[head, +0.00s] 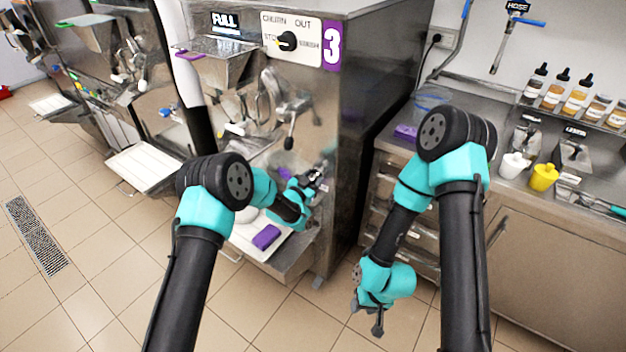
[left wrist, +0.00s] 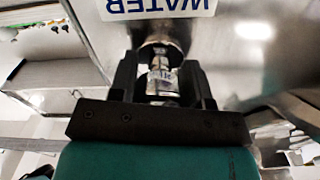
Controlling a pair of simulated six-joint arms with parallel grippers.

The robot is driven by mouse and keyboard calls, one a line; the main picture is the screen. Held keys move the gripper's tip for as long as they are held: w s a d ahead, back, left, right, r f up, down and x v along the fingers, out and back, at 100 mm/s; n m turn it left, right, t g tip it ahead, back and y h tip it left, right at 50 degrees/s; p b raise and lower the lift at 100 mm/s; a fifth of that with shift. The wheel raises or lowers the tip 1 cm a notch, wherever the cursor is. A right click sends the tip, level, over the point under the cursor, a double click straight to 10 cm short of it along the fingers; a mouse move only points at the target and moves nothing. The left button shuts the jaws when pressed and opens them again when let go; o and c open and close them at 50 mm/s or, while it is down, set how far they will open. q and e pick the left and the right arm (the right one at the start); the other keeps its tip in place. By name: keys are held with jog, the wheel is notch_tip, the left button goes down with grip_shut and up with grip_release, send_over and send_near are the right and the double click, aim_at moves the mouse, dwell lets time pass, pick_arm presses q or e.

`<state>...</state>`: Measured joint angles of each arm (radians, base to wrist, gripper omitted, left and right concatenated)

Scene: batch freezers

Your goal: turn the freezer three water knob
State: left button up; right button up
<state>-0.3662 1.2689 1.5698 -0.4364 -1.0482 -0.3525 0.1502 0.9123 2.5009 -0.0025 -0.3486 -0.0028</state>
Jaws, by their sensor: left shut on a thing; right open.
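Freezer three (head: 365,90) is a steel machine with a purple "3" label and a black selector dial (head: 287,41). My left gripper (head: 316,178) is at the lower right of its front panel. In the left wrist view its two dark fingers (left wrist: 160,85) are shut on the metal water knob (left wrist: 162,78), one finger on each side. A white WATER label (left wrist: 158,8) shows upside down just beyond the knob. In the head view the knob is mostly hidden by my gripper. My right gripper (head: 367,318) hangs open and empty over the floor, apart from the freezer.
A white tray (head: 290,245) with a purple sponge (head: 267,237) sits below my left gripper. A steel counter (head: 560,215) with bottles (head: 575,95) and a yellow cup (head: 543,177) stands at the right. The tiled floor at the left is clear around a drain grate (head: 36,236).

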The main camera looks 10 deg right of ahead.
pick_arm(q)
jog(key=m, duration=0.5)
jog(key=shift+m, duration=2.5)
jog(key=o, duration=0.9)
jog(key=shift+a, duration=0.1)
jog(key=v, duration=1.7)
jog(key=shift+s+a+r, duration=0.1)
jog(key=shift+s+r, duration=0.05)
